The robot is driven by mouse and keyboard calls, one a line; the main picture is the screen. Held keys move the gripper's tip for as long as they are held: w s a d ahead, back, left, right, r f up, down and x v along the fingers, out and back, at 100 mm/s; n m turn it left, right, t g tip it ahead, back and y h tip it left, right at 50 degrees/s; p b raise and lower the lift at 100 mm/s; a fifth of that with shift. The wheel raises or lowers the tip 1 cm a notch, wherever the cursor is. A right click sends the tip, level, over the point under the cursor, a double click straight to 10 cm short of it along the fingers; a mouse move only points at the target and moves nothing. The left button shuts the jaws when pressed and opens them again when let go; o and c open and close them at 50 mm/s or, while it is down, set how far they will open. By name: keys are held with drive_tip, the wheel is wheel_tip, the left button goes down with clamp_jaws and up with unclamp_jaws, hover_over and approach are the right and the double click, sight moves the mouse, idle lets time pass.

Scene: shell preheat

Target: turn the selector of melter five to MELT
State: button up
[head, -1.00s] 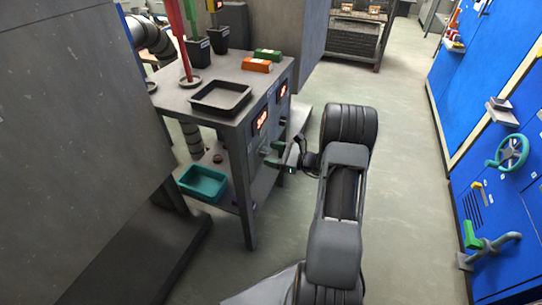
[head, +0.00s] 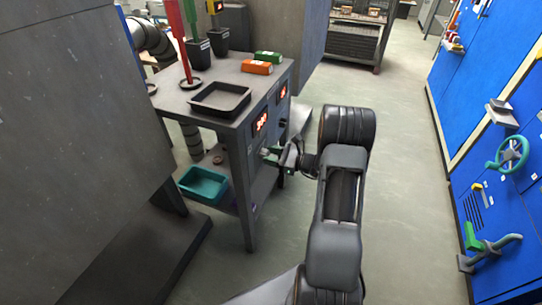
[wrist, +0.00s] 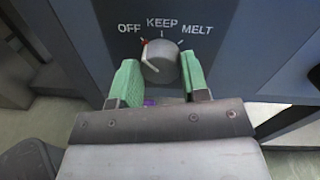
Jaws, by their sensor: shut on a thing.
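The selector (wrist: 161,63) is a round grey knob on a dark panel in the wrist view. Its labels OFF, KEEP and MELT (wrist: 196,29) arch above it. A red-tipped mark at its upper left is on the OFF side, between the words OFF and KEEP. My gripper (wrist: 161,66) has green fingers on the left and right of the knob and is shut on it. In the head view my gripper (head: 269,156) reaches the front of the grey bench (head: 222,98); the knob is too small to make out there. No melter number is readable.
Lit red displays (head: 261,122) sit on the bench front. A black tray (head: 220,98) and orange and green boxes stand on top. A teal bin (head: 203,184) is on the lower shelf. Blue cabinets (head: 500,110) with a green handwheel stand right; floor between is clear.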

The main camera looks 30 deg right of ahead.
drive_tip(key=m+p, duration=0.1)
drive_tip(key=p, duration=0.1)
drive_tip(key=m+p, duration=0.1)
drive_tip(key=shift+r+m+p, duration=0.25)
drive_tip(key=shift+m+p, duration=0.15)
drive_tip(key=m+p, duration=0.5)
drive_tip(key=shift+f+m, duration=0.15)
drive_tip(key=shift+m, duration=0.15)
drive_tip(key=m+t+p, duration=0.1)
drive_tip(key=m+p, duration=0.2)
drive_tip(key=m, duration=0.2)
drive_tip(key=shift+f+m, duration=0.15)
drive_tip(key=shift+m, duration=0.25)
drive_tip(key=shift+f+m+p, duration=0.15)
drive_tip(key=shift+m+p, duration=0.9)
drive_tip(key=shift+m, duration=1.15)
drive_tip(key=o, duration=0.9)
